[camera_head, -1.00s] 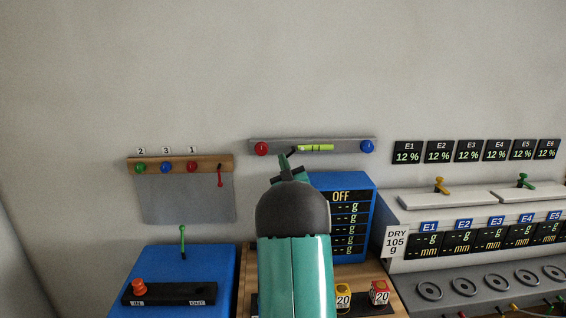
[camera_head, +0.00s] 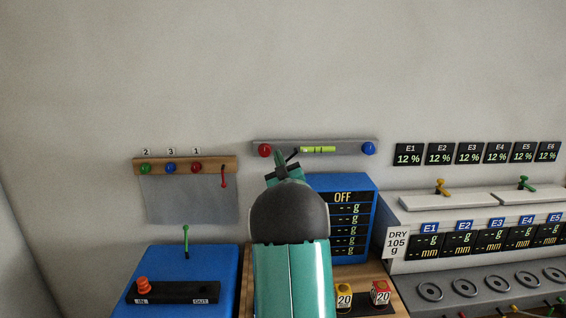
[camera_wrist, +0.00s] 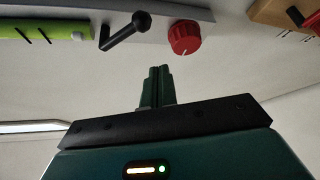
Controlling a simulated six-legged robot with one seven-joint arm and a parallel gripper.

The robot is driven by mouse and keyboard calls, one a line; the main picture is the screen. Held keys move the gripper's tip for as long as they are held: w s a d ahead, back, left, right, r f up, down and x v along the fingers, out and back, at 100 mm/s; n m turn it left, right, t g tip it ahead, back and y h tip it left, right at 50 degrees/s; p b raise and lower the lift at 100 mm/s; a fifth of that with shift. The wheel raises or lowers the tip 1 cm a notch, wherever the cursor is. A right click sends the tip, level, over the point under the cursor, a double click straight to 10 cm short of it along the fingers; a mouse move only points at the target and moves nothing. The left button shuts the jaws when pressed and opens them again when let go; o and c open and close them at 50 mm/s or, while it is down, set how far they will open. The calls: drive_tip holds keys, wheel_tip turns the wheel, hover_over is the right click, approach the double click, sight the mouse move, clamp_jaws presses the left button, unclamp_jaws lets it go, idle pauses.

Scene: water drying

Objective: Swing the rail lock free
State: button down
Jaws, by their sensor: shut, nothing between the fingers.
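A wooden rail (camera_head: 210,163) on the wall carries green, blue and red knobs, with a red lever (camera_head: 223,178) hanging near its right end; that lever partly shows in the wrist view (camera_wrist: 296,16). A grey bar (camera_head: 339,147) to its right holds a red knob (camera_head: 265,150), a blue knob, a green level vial and a black crank (camera_head: 293,155). Which lever is the rail lock is not marked. My gripper (camera_head: 279,157) is shut and empty, near the red knob and crank. In the wrist view its fingertips (camera_wrist: 158,72) are apart from the crank (camera_wrist: 125,32) and knob (camera_wrist: 184,37).
A blue box (camera_head: 186,272) with a green lever stands below the wooden rail. A blue display unit (camera_head: 352,181) reading OFF stands behind my arm. White E1–E6 equipment (camera_head: 470,220) fills the right. The wall above is clear.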

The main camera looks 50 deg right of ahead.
drive_tip(key=s+d+v, duration=0.1)
drive_tip(key=v, duration=0.7)
drive_tip(key=shift+s+a+r, duration=0.15)
drive_tip(key=shift+s+a, duration=0.05)
drive_tip(key=shift+s, duration=0.05)
drive_tip(key=shift+d+r, duration=0.1)
